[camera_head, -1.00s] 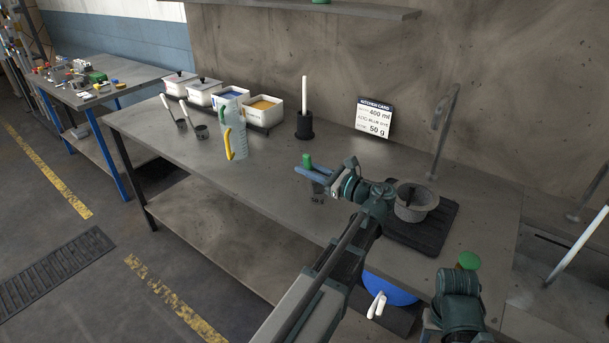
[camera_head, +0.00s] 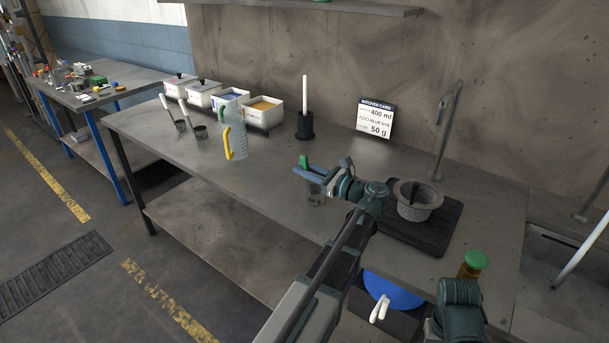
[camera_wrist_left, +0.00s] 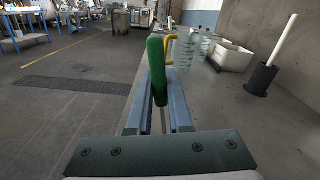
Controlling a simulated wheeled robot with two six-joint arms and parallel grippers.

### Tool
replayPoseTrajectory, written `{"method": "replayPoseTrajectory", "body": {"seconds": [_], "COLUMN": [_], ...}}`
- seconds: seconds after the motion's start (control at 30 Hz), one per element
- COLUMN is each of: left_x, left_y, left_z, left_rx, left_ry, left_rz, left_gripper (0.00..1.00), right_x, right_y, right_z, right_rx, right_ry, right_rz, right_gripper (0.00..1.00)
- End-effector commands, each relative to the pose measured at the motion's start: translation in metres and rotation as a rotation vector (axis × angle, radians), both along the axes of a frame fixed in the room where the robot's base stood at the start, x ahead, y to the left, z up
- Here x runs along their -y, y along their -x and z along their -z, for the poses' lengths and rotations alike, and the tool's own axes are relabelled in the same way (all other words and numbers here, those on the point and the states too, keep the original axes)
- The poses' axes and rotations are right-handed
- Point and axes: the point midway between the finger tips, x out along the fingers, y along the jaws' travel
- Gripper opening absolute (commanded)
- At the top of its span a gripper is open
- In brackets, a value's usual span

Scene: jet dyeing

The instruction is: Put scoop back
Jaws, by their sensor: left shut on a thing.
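The scoop, a small dark see-through cup (camera_head: 316,198) marked 50 g with a green handle (camera_head: 304,161), hangs over the grey workbench. My left gripper (camera_head: 309,173) is shut on the green handle, which stands up between the fingers. In the left wrist view the green handle (camera_wrist_left: 156,70) is upright between the blue fingers, and the cup is hidden. Two metal scoops with white handles (camera_head: 180,122) (camera_head: 200,130) stand at the left of the bench. Part of my right arm shows at the bottom right, but its fingers are not visible.
A clear jug (camera_head: 238,140) with a yellow handle stands left of the gripper. Behind it are bins of coloured powder (camera_head: 262,114) and a black holder (camera_head: 304,126). A grey pot (camera_head: 416,201) sits on a black mat (camera_head: 450,228). A green-capped bottle (camera_head: 474,261) stands at the front right.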

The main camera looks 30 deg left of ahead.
Motion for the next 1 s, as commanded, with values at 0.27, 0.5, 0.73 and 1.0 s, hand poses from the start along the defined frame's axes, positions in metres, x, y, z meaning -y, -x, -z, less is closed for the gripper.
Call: {"method": "replayPoseTrajectory", "body": {"seconds": [0.27,0.5,0.73,1.0], "left_x": [0.000,0.000,0.000,0.031], "left_y": [0.000,0.000,0.000,0.002], "left_z": [0.003,0.001,0.001,-0.002], "left_rx": [0.000,0.000,0.000,0.000], "left_ry": [-0.001,0.000,0.000,0.000], "left_rz": [0.000,0.000,0.000,0.005], "left_gripper": [0.00,0.48,0.48,0.48], "right_x": [0.000,0.000,0.000,0.000], "right_y": [0.000,0.000,0.000,0.000], "right_z": [0.003,0.001,0.001,-0.002], "right_rx": [0.000,0.000,0.000,0.000], "right_ry": [0.000,0.000,0.000,0.000], "right_rz": [0.000,0.000,0.000,0.000], "right_gripper": [0.50,0.50,0.50,0.50]}}
